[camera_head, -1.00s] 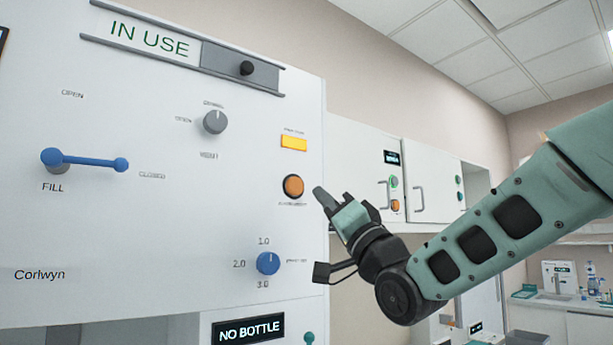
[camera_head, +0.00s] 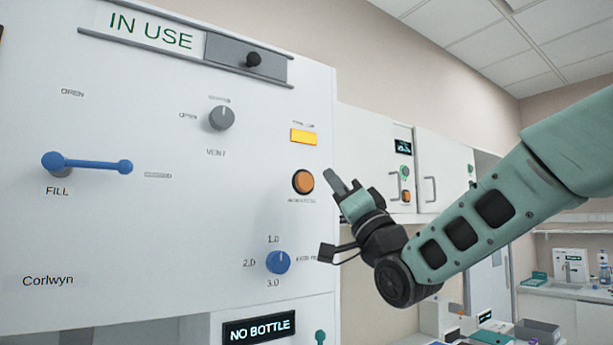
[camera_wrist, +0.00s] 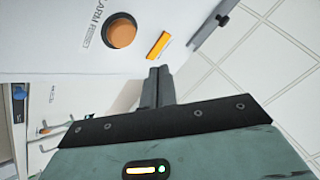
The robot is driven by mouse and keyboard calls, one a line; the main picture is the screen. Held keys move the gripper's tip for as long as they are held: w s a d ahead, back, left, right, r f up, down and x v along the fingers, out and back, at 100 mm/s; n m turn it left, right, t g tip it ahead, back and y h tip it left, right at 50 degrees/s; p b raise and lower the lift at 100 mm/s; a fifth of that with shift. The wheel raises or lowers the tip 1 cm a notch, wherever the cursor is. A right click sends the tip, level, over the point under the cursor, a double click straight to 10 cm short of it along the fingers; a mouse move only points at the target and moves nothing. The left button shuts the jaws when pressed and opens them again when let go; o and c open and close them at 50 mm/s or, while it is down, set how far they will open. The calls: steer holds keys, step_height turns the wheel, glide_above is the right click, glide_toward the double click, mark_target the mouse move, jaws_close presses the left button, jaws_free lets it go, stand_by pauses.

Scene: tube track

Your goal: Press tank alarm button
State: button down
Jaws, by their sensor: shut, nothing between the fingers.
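The orange round alarm button (camera_head: 303,182) with a dark rim sits on the right side of the white tank panel (camera_head: 150,235). A yellow-orange rectangular indicator (camera_head: 303,137) is just above it. In the wrist view the orange button (camera_wrist: 121,32) is at the upper left, beside a label reading "ALARM RESET", and the yellow indicator (camera_wrist: 158,45) is right of it. My gripper (camera_head: 335,180) is shut and empty, just right of the button in the head view and apart from it. Its closed fingers also show in the wrist view (camera_wrist: 156,85), pointing toward the panel.
The panel also carries a blue fill lever (camera_head: 90,164), a grey vent knob (camera_head: 221,118), a blue knob (camera_head: 278,262) and an "IN USE" slider (camera_head: 253,60). White cabinets (camera_head: 440,170) stand behind my gripper. A "NO BOTTLE" display (camera_head: 259,328) is below.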

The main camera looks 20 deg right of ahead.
mark_target(305, 175)
steer(key=shift+w+a, duration=0.25)
steer(key=shift+w, duration=0.6)
steer(key=shift+w+a, duration=0.3)
steer(key=shift+w, duration=0.5)
steer(key=shift+w+a, duration=0.25)
steer(key=shift+w, duration=0.6)
steer(key=shift+w, duration=0.1)
steer(key=shift+w+a+b, duration=0.1)
steer(key=shift+w+b, duration=0.2)
steer(key=shift+b, duration=0.1)
steer(key=shift+w+a, duration=0.2)
steer(key=shift+w, duration=0.25)
stand_by(0.7)
steer(key=shift+s+b, duration=0.1)
steer(key=shift+b, duration=0.25)
steer(key=shift+s+d+b, duration=0.3)
steer(key=shift+s+b, duration=0.45)
